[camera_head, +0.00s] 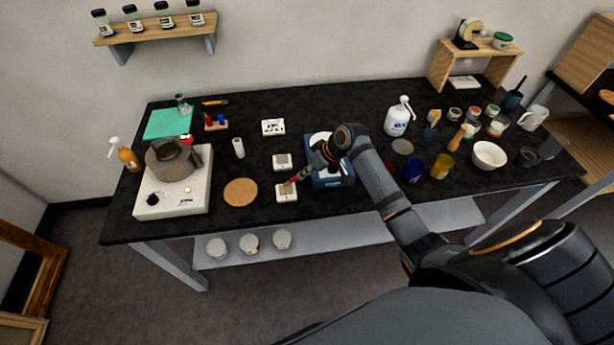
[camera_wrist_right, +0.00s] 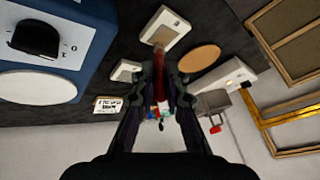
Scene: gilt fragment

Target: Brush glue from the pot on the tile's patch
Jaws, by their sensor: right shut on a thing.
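My right gripper (camera_head: 303,175) is shut on a brush with a red handle; the brush (camera_wrist_right: 159,82) shows between its fingers in the wrist view. The brush points down at the near white tile (camera_head: 281,198), with its tip over the tile's brownish patch (camera_head: 287,188). I cannot tell whether the bristles touch. The tile also shows in the wrist view (camera_wrist_right: 176,24). A dark grey pot (camera_head: 172,160) stands on a white hotplate (camera_head: 150,199) at the left; its inside cannot be made out. My left gripper is not in view.
A second white tile (camera_head: 282,161) lies just behind. A round cork mat (camera_head: 240,192) lies between hotplate and tile. A blue device (camera_head: 335,181) stands right beside my gripper. Jars, a white bowl (camera_head: 489,155) and cups crowd the right side. The black table's (camera_head: 350,99) back middle is clear.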

